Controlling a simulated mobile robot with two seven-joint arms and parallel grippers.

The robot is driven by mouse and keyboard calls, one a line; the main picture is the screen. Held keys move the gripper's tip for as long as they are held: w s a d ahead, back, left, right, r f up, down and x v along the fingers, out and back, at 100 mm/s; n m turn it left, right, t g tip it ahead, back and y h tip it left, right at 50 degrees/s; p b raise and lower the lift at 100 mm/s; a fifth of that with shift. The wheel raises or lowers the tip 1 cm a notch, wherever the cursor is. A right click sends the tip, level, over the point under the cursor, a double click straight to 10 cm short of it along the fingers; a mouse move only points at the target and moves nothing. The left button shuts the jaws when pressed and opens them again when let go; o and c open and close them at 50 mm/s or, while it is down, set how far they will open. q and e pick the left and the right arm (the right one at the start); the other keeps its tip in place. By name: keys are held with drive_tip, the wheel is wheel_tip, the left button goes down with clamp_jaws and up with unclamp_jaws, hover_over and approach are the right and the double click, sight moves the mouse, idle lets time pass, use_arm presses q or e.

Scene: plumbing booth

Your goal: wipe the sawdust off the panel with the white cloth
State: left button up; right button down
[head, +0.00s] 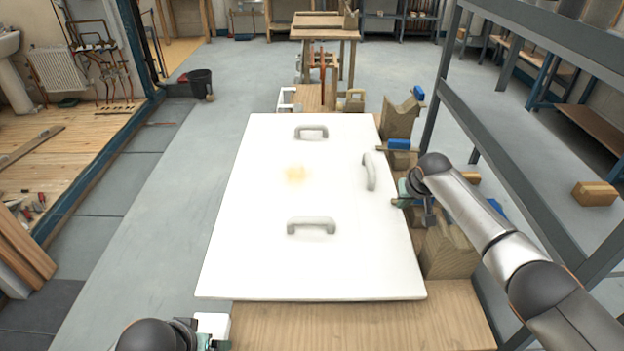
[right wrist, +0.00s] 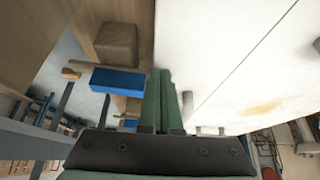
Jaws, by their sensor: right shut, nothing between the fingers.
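The white panel (head: 255,230) lies flat on a wooden bench, with a yellowish sawdust patch (head: 296,174) left of its centre. The patch also shows in the right wrist view (right wrist: 262,107). My right gripper (head: 404,194) is at the panel's right edge; its green fingers (right wrist: 163,100) are shut and empty in the right wrist view. My left gripper (head: 208,343) is partly in view at the bottom edge, its jaws unclear. A small white piece (head: 212,324) is just beyond it, off the panel's near left corner; I cannot tell if it is the cloth or if it is held.
Three grey handles stand up from the panel: far (head: 311,132), right (head: 369,172) and near (head: 311,226). A grey shelf frame (head: 520,185) stands at the right. The floor left of the panel is clear.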

use_arm(q)
drive_tip(key=shift+f, duration=0.3)
use_arm(e)
drive_tip(key=shift+f, duration=0.45)
use_arm(q)
drive_tip(key=shift+r, duration=0.15)
use_arm(e)
drive_tip(key=shift+r, duration=0.1)
use_arm(q)
wheel_tip(320, 180, up, 6)
drive_tip(key=p, duration=0.6)
drive_tip(key=shift+r, duration=0.1)
use_arm(e)
wheel_tip(320, 180, up, 6)
drive_tip(key=shift+f, duration=0.1)
